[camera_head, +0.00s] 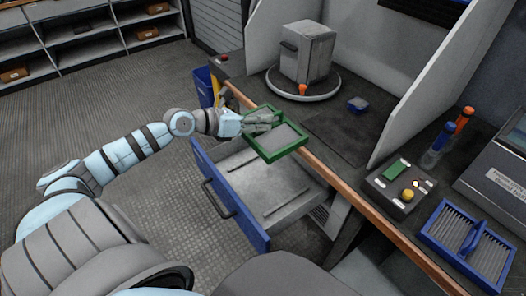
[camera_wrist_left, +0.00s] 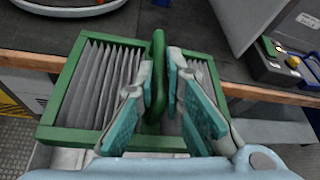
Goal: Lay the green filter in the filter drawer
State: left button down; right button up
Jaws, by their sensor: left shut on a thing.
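The green filter (camera_head: 283,140) has a green frame, grey pleats and a raised green handle bar. My left gripper (camera_head: 262,122) is shut on that handle and holds the filter above the open drawer, close to the bench edge. In the left wrist view the gripper's fingers (camera_wrist_left: 170,85) stand on either side of the handle, and the filter (camera_wrist_left: 100,90) shows below them. The filter drawer (camera_head: 228,200) is pulled out, with a blue front and a grey inside; the part of it in view is empty. My right gripper is not in view.
A blue filter (camera_head: 468,245) lies on the bench at right, near a control box (camera_head: 400,188) with a yellow knob. A grey machine (camera_head: 305,50) stands on a round plate at the back. A small blue block (camera_head: 357,104) lies on the bench. A blue bin (camera_head: 205,85) stands beside the bench.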

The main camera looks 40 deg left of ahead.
pick_arm(q)
notch_tip(320, 180, down, 15)
jog(key=b, duration=0.6)
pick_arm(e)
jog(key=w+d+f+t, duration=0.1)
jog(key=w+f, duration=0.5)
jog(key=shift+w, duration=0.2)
pick_arm(q)
jog(key=shift+b, duration=0.35)
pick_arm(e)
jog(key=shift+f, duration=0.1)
pick_arm(q)
jog(key=shift+s+f+b, duration=0.1)
jog(key=shift+f+b, duration=0.25)
jog(key=shift+f, duration=0.1)
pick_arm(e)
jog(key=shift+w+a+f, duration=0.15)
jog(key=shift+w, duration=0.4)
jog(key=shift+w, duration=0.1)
pick_arm(q)
jog(key=c, duration=1.7)
grip_release()
jog(key=shift+s+d+f, duration=0.1)
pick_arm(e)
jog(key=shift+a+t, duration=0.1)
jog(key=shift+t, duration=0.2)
